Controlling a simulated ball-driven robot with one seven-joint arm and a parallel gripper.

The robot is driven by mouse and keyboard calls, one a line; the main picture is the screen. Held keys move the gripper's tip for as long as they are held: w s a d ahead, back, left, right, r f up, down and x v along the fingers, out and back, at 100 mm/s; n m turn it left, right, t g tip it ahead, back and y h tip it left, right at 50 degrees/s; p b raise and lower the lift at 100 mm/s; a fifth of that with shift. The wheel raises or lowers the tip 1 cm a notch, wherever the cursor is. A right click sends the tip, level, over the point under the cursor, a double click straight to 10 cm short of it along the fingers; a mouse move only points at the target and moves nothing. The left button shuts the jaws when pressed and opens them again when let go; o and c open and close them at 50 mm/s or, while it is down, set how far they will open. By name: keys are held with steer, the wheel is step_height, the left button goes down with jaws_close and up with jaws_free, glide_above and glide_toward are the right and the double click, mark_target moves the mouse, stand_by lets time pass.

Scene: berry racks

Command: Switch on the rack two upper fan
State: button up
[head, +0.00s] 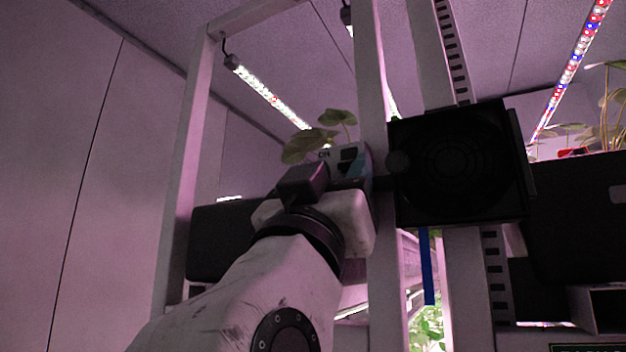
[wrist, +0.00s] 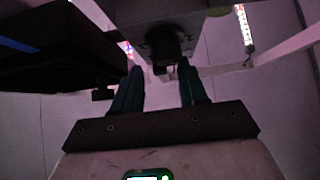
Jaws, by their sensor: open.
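A square black fan (head: 468,165) is mounted on the white rack post, right of my gripper in the head view. Left of it is a light box with an "ON" mark (head: 324,155), partly hidden by my wrist. I cannot tell whether the fingertips touch the knob. The knob's setting is not readable.
White rack posts (head: 372,80) stand close beside my wrist. Lit LED strips (head: 268,92) hang above, and leafy plants (head: 320,138) show behind. A dark bulky box (wrist: 60,50) sits left of the fingers in the wrist view. The left wall side is clear.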

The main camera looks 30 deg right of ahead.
steer(key=shift+c, duration=0.2)
jaws_close()
stand_by(0.3)
steer(key=r+y+p, duration=0.1)
steer(key=g+y+p, duration=0.1)
steer(key=p, duration=0.1)
steer(key=shift+s+a+r, duration=0.2)
steer(key=shift+a+r, duration=0.2)
steer(key=r+g+y+p, duration=0.1)
steer(key=p, duration=0.1)
steer(key=g+y+p, duration=0.1)
steer(key=y+p, duration=0.1)
steer(key=shift+s+a+r+g, duration=0.1)
steer(key=shift+r+g, duration=0.2)
steer(key=shift+r, duration=0.1)
steer(key=g+y+p, duration=0.1)
steer(key=p, duration=0.1)
steer(key=r+y+p, duration=0.1)
steer(key=shift+r+g+y+p, duration=0.15)
steer(key=shift+g+y+p, duration=0.15)
steer(key=shift+g+p, duration=0.1)
steer(key=shift+r+g+y+p, duration=0.2)
steer(key=shift+g+y+p, duration=0.45)
steer(key=shift+p, duration=0.35)
